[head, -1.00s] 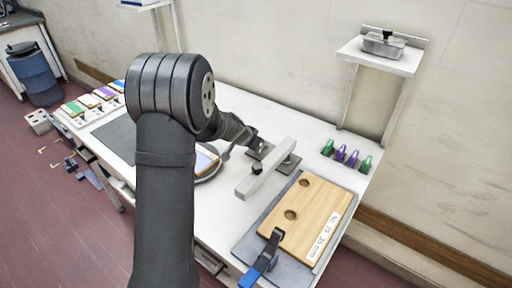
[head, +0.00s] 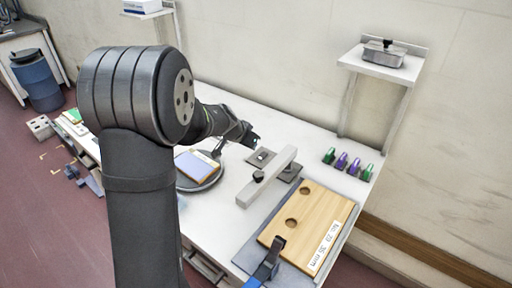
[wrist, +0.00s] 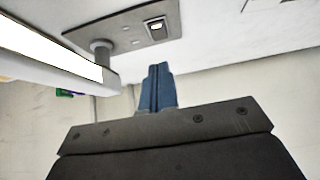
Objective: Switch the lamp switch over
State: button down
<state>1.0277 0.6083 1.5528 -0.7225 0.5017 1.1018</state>
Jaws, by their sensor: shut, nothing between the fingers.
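The lamp is a long white bar (head: 275,172) held over the table by a post on a grey plate (head: 253,156). The lamp switch (wrist: 155,25) is a small framed rocker on that plate in the wrist view; a pale spot shows on it, and I cannot tell which way it is tipped. The switch also shows small in the head view (head: 263,155). My gripper (wrist: 158,72) has its blue fingers together with nothing between them. In the head view my gripper (head: 252,139) is just behind and left of the plate, apart from the switch.
A round plate (head: 187,186) with a flat block (head: 197,166) lies left of the lamp. A wooden board (head: 325,214) with two holes lies clamped on a grey mat in front. Several green and purple clips (head: 342,160) stand at the right. White table shows between them.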

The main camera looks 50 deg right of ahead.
jog(key=a+r, duration=0.3)
jog(key=a, duration=0.1)
jog(key=shift+a+r, duration=0.3)
jog(key=shift+a, duration=0.1)
jog(key=shift+d, duration=0.1)
jog(key=x, duration=0.3)
jog(key=d+r+x, duration=0.1)
jog(key=x, duration=0.3)
jog(key=d+x, duration=0.1)
jog(key=x, duration=0.2)
jog(key=shift+d, duration=0.15)
jog(key=shift+d+r, duration=0.15)
jog(key=shift+v, duration=1.45)
